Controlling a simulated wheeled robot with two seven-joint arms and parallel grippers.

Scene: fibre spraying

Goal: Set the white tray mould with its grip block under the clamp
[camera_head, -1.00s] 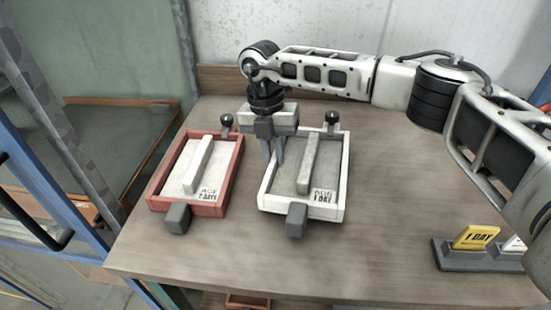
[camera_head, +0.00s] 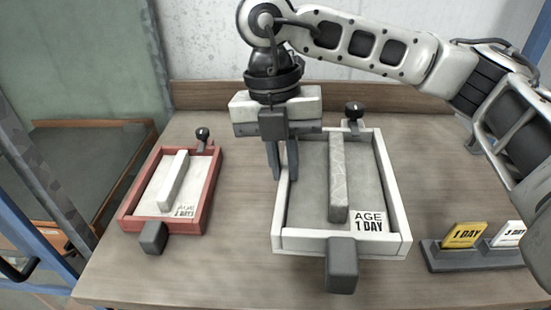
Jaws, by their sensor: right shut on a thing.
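The white tray mould (camera_head: 399,215) is held up above the table at the centre right. It contains a grey slab with a raised bar (camera_head: 338,178) and an "AGE 1 DAY" label. Its dark grey grip block (camera_head: 342,266) sticks out from the front edge, and a black ball knob (camera_head: 353,110) stands at its back. My right gripper (camera_head: 284,172) points down and is shut on the tray's left wall, one finger on each side. I cannot make out a clamp in this view. My left gripper is not in view.
A red tray (camera_head: 205,205) with a similar slab, knob and grip block lies on the wooden table (camera_head: 190,270) at left. A dark holder with a yellow "1 DAY" card (camera_head: 464,235) and a white card (camera_head: 508,234) stands at right. A low wooden board runs along the back.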

